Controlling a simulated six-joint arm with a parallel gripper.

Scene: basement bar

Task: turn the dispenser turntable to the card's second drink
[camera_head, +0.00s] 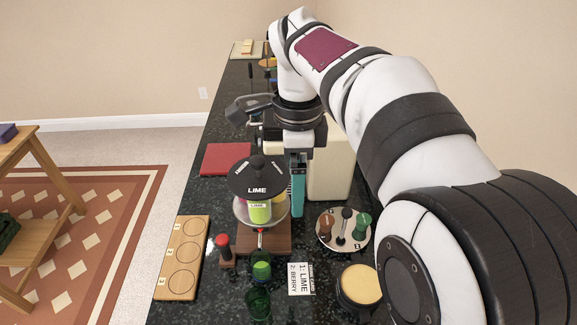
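The dispenser turntable (257,176) has a black lid with a central knob. The word LIME faces the front, and other labels on the lid are too small to read surely. A yellow-green container labelled LIME (260,211) sits at its front, above the spout. The card (300,278) lies on the counter and reads 1: LIME, 2: BERRY. My gripper (298,198) points down just right of the turntable, its teal fingers close beside the lid. From this side I cannot tell whether the fingers are apart or touching the turntable.
Green glasses (261,266) stand below the spout and in front. A numbered wooden board (183,258) and a red-topped handle (223,244) are at left. A round caddy (327,243) and a tan-topped pot (360,285) are at right. A red mat (226,159) lies behind.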

